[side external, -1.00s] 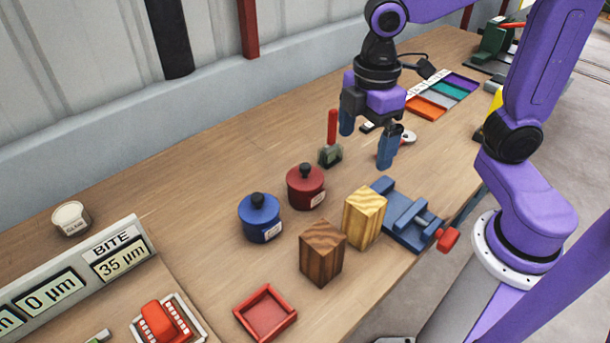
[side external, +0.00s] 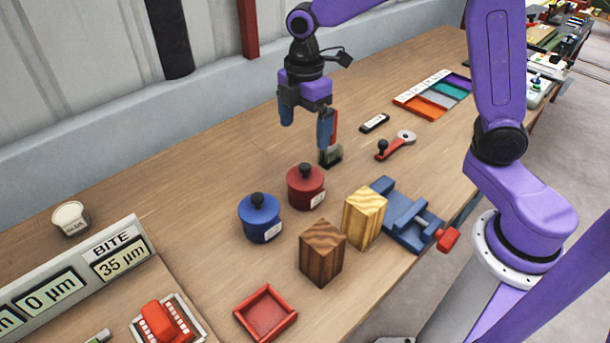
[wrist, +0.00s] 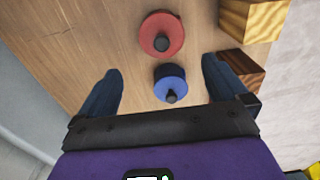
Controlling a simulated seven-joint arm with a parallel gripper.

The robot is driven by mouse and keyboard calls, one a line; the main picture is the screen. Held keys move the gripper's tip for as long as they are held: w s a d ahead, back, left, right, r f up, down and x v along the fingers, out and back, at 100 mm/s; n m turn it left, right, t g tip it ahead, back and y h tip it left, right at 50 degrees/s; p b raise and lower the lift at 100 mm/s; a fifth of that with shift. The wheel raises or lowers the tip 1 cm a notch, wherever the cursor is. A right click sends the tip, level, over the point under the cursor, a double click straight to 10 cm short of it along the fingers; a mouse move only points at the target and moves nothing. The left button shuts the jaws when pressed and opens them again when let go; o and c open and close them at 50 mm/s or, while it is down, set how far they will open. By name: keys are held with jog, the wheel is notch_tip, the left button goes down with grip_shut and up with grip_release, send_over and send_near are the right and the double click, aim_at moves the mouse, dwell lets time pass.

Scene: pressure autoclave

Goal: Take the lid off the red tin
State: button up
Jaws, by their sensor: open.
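The red tin (side external: 304,191) stands upright on the bench, with its red lid and black knob on top. It also shows in the wrist view (wrist: 155,30), beyond the fingertips. My gripper (side external: 305,132) is open and empty, in the air above and behind the red tin in the side view. In the wrist view the two blue fingers (wrist: 163,80) are spread wide, with a blue tin (wrist: 171,88) showing between them, lower down. The blue tin stands left of the red one in the side view (side external: 259,222).
A dark wood block (side external: 321,258) and a light wood block (side external: 364,218) stand in front of the tins. A blue vise (side external: 405,215) is to the right. A red-handled tool (side external: 331,152) stands behind the red tin, partly covered by my finger. A red tray (side external: 266,313) lies at the front.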

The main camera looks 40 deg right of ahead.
aim_at(306, 165)
notch_tip(306, 165, down, 11)
jog(key=shift+s+d+f, duration=0.1)
jog(key=shift+s+f, duration=0.05)
jog(key=shift+f, duration=0.05)
jog(key=c, duration=0.8)
